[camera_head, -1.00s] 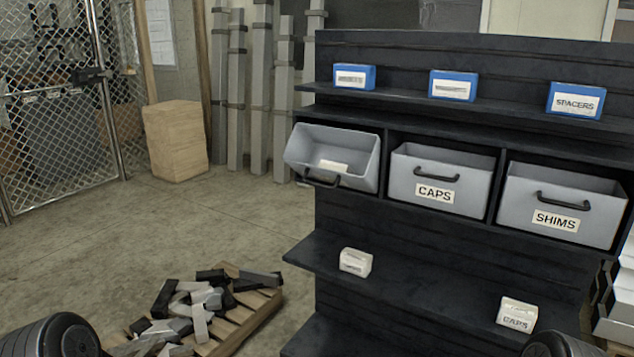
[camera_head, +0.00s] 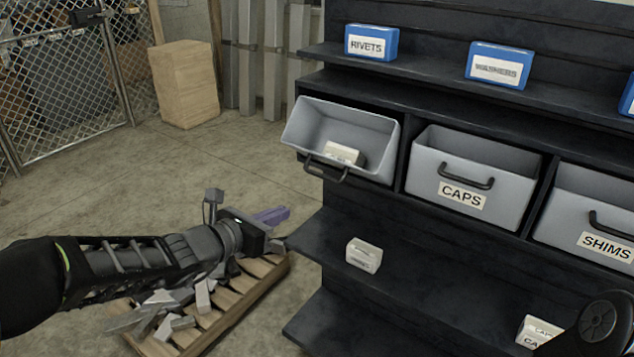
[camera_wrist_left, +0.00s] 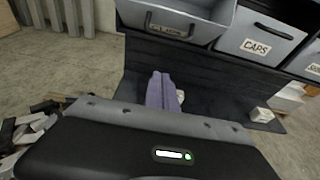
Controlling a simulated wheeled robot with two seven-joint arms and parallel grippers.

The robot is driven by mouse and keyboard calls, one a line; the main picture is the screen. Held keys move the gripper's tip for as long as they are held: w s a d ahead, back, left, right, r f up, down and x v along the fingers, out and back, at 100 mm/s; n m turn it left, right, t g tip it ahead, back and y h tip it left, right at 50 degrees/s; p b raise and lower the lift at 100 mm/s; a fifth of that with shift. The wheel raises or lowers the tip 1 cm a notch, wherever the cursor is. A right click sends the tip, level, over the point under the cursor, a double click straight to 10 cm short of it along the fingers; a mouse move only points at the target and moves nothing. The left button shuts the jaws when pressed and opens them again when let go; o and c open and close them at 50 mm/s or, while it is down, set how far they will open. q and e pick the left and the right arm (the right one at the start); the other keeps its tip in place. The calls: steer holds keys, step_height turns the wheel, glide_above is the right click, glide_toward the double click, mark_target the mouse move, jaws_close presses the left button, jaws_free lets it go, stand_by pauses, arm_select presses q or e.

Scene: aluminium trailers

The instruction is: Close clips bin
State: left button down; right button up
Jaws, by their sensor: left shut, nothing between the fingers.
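The clips bin (camera_head: 336,138) is the grey leftmost bin of the shelf, tilted out and open, with a dark handle at its front and a small white box (camera_head: 345,152) inside. In the left wrist view the bin (camera_wrist_left: 178,22) shows at the top, with its label partly readable as CLIPS. My left gripper (camera_head: 281,214) is shut and empty, with purple fingers, in front of and below the bin, to its left, apart from it. The fingers (camera_wrist_left: 160,90) point toward the shelf in the left wrist view. My right gripper is not in view.
The CAPS bin (camera_head: 470,178) and SHIMS bin (camera_head: 592,215) sit to the right, pushed in. Blue boxes, RIVETS (camera_head: 371,42) among them, stand on the shelf above. A white box (camera_head: 363,256) stands on the shelf below. A pallet (camera_head: 262,284) with metal offcuts lies on the floor.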

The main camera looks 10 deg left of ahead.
arm_select(q)
steer(key=shift+w+d+f, duration=0.1)
steer(key=shift+w+f, duration=0.1)
steer(key=w+d, duration=0.4)
steer(key=w, duration=0.6)
steer(key=shift+w+r, duration=0.25)
steer(key=shift+r, duration=0.1)
steer(key=shift+r, duration=0.1)
